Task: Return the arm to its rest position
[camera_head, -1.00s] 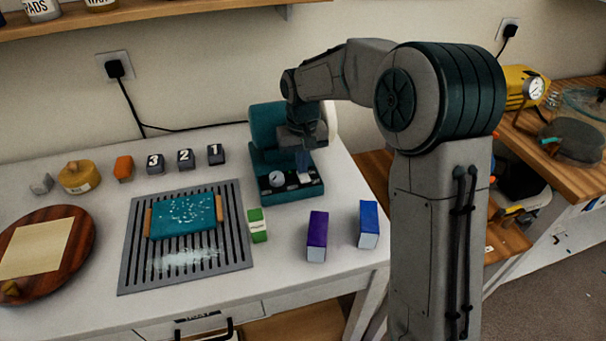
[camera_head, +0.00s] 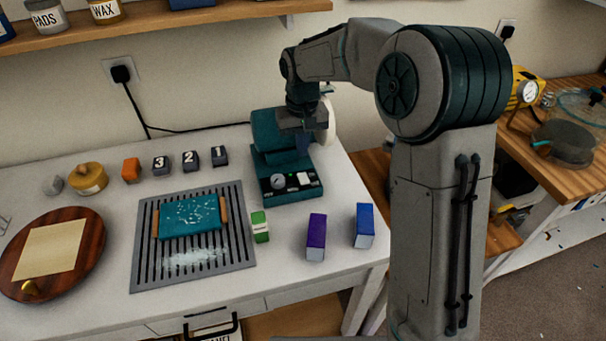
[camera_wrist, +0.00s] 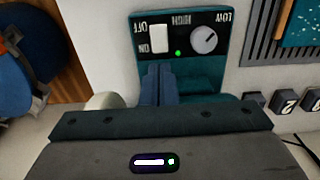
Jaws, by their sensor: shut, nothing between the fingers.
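My gripper shows in the wrist view (camera_wrist: 161,85) with its two blue-grey fingers together and nothing between them. In the head view my gripper (camera_head: 303,142) hangs from the bent arm, in front of the upper part of a teal machine (camera_head: 290,192); its fingers are hard to make out there. The machine's control panel also shows in the wrist view, with a white OFF/ON switch (camera_wrist: 159,39), a lit green light (camera_wrist: 178,53) and a grey LOW/HIGH knob (camera_wrist: 204,39). The fingertips appear just short of this panel; I cannot tell the exact gap.
A grey slotted rack (camera_head: 245,250) holds a teal slab (camera_head: 190,222). Green (camera_head: 260,227), purple (camera_head: 316,238) and blue (camera_head: 364,226) boxes stand on the white table. Numbered blocks (camera_head: 190,162) line the back. A round wooden board (camera_head: 85,260) lies left. A shelf (camera_head: 190,22) hangs above.

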